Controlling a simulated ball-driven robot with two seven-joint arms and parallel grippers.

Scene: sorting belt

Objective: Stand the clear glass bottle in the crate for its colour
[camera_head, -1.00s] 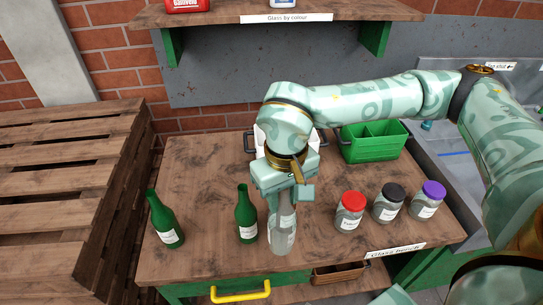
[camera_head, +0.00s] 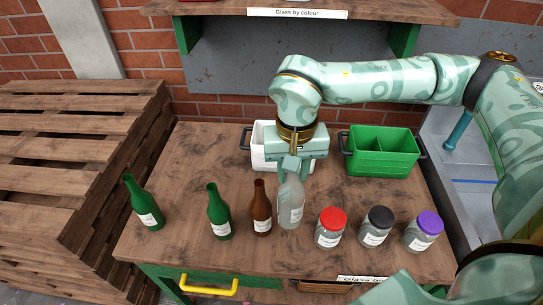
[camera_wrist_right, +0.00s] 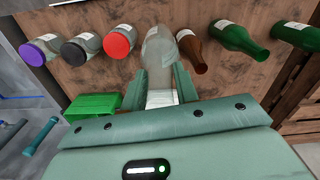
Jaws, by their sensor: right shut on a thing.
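The clear glass bottle (camera_head: 290,204) is upright, with a pale label, in the head view. My right gripper (camera_head: 291,164) is shut on its upper part from above. The wrist view shows the bottle (camera_wrist_right: 159,52) between the two fingers (camera_wrist_right: 160,86). I cannot tell whether its base touches the bench. The white crate (camera_head: 257,152) stands at the back of the bench, partly hidden behind my gripper. The green crate (camera_head: 381,170), divided inside, stands to its right. My left gripper is not in view.
A brown bottle (camera_head: 261,212) stands close left of the clear one, and two green bottles (camera_head: 219,215) stand further left. Jars with red (camera_head: 330,232), black (camera_head: 376,229) and purple (camera_head: 423,233) lids stand to the right. A shelf (camera_head: 330,12) overhangs behind. The bench's back left is clear.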

